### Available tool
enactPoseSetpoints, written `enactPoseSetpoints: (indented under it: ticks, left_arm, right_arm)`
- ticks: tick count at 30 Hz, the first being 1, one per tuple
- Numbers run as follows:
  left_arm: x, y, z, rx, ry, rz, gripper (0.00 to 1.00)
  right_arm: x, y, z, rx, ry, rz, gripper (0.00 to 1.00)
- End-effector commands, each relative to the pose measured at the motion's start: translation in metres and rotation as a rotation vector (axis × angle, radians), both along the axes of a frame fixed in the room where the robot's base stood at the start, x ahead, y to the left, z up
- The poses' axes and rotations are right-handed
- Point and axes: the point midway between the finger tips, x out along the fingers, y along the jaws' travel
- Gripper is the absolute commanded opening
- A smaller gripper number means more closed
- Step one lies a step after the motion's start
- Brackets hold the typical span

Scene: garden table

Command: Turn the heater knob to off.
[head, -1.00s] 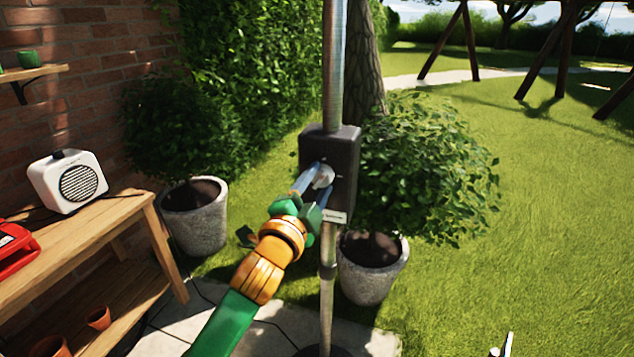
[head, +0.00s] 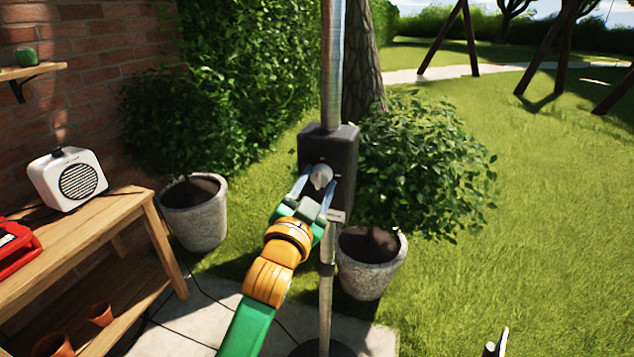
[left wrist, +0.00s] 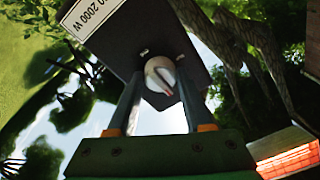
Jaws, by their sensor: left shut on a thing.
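The heater knob (head: 321,176) is a round pale grey knob on the front of a dark box (head: 345,160) on a metal post. In the left wrist view the knob (left wrist: 160,74) shows a reddish pointer mark toward the lower right of that picture. My left gripper (head: 314,187) is shut on the knob, one finger on each side; its fingers also show in the left wrist view (left wrist: 160,92). Fingertips of my right gripper (head: 497,344) show at the bottom edge, too cut off to tell their opening.
A wooden bench (head: 95,225) at the left holds a white radio (head: 67,178) and a red case (head: 15,243). Potted shrubs stand behind the post, in grey pots (head: 195,215) (head: 370,265).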

Motion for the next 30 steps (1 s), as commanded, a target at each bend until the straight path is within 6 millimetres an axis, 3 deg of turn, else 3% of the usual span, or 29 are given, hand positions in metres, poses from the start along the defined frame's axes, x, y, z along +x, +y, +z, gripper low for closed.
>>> enactPoseSetpoints:
  ticks: [13, 14, 16, 26, 30]
  left_arm:
    - [0.0, 0.0, 0.0, -0.01, 0.003, -0.001, 0.0]
    - [0.0, 0.0, 0.0, -0.01, 0.003, -0.001, 0.59]
    - [0.0, 0.0, 0.0, -0.009, 0.003, -0.001, 0.78]
    - [-0.001, 0.0, 0.0, -0.009, 0.002, 0.0, 0.8]
    - [-0.014, 0.004, -0.003, -0.009, 0.001, -0.001, 0.8]
  right_arm:
    - [0.0, 0.0, 0.0, 0.0, 0.0, 0.0, 0.5]
    - [0.0, 0.0, 0.0, 0.0, 0.0, 0.0, 0.5]
    - [0.0, 0.0, 0.0, 0.0, 0.0, 0.0, 0.5]
    - [0.0, 0.0, 0.0, 0.0, 0.0, 0.0, 0.5]
    - [0.0, 0.0, -0.005, 0.0, 0.0, 0.0, 0.5]
